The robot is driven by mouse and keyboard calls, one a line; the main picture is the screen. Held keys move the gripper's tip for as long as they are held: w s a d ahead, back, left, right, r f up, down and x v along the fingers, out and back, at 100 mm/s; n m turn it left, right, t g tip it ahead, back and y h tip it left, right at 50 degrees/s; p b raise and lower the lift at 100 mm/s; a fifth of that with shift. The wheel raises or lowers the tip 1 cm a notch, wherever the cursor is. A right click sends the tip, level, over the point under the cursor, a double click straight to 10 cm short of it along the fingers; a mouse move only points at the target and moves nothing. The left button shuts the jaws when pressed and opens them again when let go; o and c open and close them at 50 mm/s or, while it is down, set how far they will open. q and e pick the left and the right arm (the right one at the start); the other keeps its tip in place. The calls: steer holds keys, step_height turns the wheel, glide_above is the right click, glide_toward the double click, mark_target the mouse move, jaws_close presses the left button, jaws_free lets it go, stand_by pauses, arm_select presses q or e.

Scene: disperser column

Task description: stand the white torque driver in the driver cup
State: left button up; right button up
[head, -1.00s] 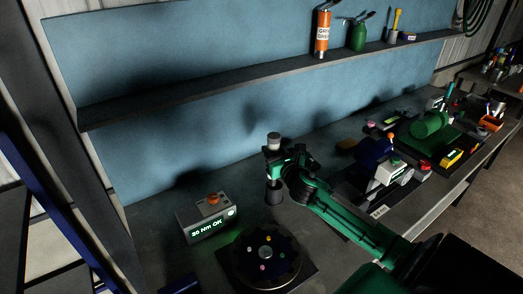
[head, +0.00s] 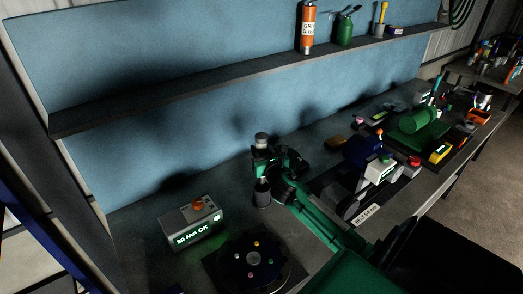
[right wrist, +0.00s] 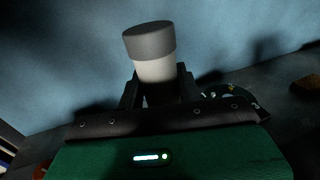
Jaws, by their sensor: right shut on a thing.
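The white torque driver (head: 261,147) stands upright in my right gripper (head: 266,160), its grey cap on top. In the right wrist view, my right gripper (right wrist: 158,88) is shut around the white body of the driver (right wrist: 155,70), below the grey cap. A dark cup shape, which looks like the driver cup (head: 262,194), is directly below the gripper on the bench. The driver's lower end is hidden, so I cannot tell whether it is inside the cup or how deep. My left gripper is not in view.
A grey box with a lit "Nm OK" display (head: 192,224) stands left of the cup. A dark round plate with coloured dots (head: 254,272) lies in front. A blue and white device (head: 376,166) and a green machine (head: 420,126) stand to the right. A shelf (head: 200,88) runs above.

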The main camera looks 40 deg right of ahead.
step_height(320, 180, down, 6)
steer(key=b, duration=0.5)
steer(key=shift+r, duration=0.15)
steer(key=shift+f+b, duration=1.45)
steer(key=shift+f, duration=0.45)
steer(key=o, duration=1.1)
steer(key=shift+c, duration=0.2)
steer(key=shift+s+f, duration=0.1)
steer(key=shift+f, duration=0.1)
steer(key=b+v, duration=0.3)
steer(key=v, duration=1)
steer(key=shift+s+a+r, duration=0.2)
steer(key=shift+s+a, duration=0.05)
steer(key=shift+s, duration=0.1)
